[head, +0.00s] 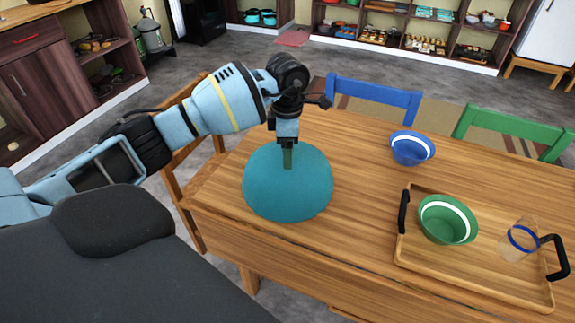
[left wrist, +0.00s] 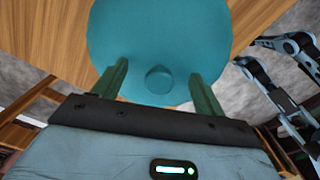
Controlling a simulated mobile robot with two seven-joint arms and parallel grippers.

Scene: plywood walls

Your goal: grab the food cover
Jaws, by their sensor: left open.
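The food cover (head: 287,196) is a teal dome resting on the wooden table near its left end. My left gripper (head: 287,158) is above the top of the dome, pointing down. In the left wrist view the cover (left wrist: 158,35) has a small round knob (left wrist: 159,79) on top. My open left gripper (left wrist: 160,82) has its two green fingers apart, one on each side of the knob. I cannot tell whether the fingers touch the dome. My right gripper does not show in the head view.
A wooden tray (head: 470,285) with black handles holds a green bowl (head: 447,220) and a clear cup (head: 518,240) on the right. A blue bowl (head: 411,148) stands behind it. A blue chair (head: 372,94) and a green chair (head: 510,132) line the far side.

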